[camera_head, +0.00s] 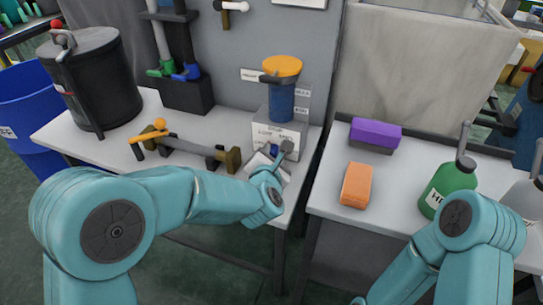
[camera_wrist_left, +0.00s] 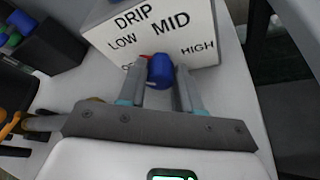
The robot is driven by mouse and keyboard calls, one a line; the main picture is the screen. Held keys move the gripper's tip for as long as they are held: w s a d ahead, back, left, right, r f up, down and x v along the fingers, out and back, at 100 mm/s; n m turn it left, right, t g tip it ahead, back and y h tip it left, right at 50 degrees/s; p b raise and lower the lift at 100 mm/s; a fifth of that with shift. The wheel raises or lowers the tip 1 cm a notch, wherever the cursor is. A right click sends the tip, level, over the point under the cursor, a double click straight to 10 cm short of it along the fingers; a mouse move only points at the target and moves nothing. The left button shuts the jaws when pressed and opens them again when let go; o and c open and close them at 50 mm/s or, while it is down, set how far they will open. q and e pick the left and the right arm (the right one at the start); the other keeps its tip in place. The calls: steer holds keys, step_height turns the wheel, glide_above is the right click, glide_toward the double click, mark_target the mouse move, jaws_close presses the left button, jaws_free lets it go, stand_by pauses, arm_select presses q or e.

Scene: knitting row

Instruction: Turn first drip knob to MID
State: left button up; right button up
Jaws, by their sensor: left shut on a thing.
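The drip unit is a white box (camera_head: 278,136) on the left bench, with a blue container (camera_head: 281,104) under an orange lid on top. In the left wrist view its white panel (camera_wrist_left: 190,22) reads DRIP, LOW, MID and HIGH, and a lower-left label is partly hidden. The blue drip knob (camera_wrist_left: 160,70) sticks out below the lettering. A small red mark shows at its upper left, on the LOW side. My left gripper (camera_wrist_left: 162,88) is shut on the knob, one finger on each side. It also shows in the head view (camera_head: 274,155). My right gripper is out of view.
A tool with a yellow handle and dark blocks (camera_head: 190,150) lies left of the drip unit. A black pot (camera_head: 92,78) stands at the far left. The right bench holds a purple block (camera_head: 375,133), an orange block (camera_head: 356,184) and a green bottle (camera_head: 447,185).

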arm_select(q)
steer(key=o, duration=1)
steer(key=shift+o, duration=0.2)
steer(key=p+v, duration=0.1)
steer(key=v, duration=1.5)
steer(key=shift+s+p, duration=0.15)
steer(key=shift+p, duration=0.15)
